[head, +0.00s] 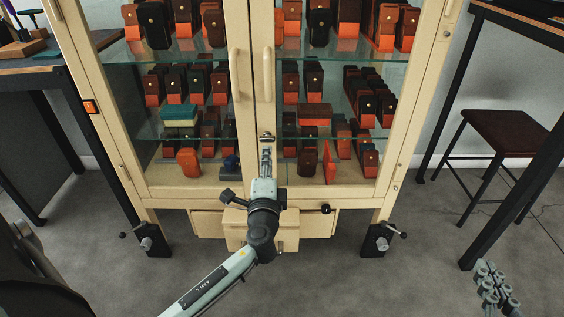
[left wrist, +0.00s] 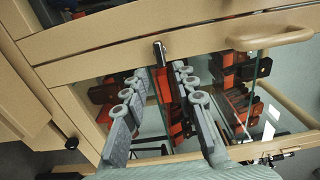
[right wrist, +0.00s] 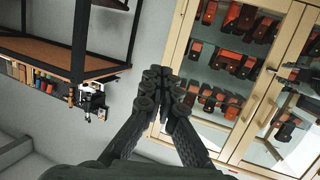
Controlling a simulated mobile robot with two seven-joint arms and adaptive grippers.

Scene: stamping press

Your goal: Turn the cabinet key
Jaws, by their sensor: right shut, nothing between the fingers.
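The cabinet (head: 258,180) has glass doors with pale wooden frames. A small shiny metal piece, which looks like the key or its lock (head: 266,138), sits low on the right door's frame near the seam; it also shows in the left wrist view (left wrist: 159,50). My left gripper (head: 266,152) is just below and in front of it. In the left wrist view its fingers (left wrist: 161,75) are apart, with the metal piece just beyond the gap between their tips. I cannot tell whether they touch it. My right gripper (head: 489,268) is shut and empty at the lower right, away from the cabinet.
Two vertical door handles, left (head: 235,75) and right (head: 267,75), stand above the lock. Drawers (head: 314,224) sit below the doors. A stool (head: 505,132) and table legs are at right, and another table (head: 30,68) is at left. The floor in front is open.

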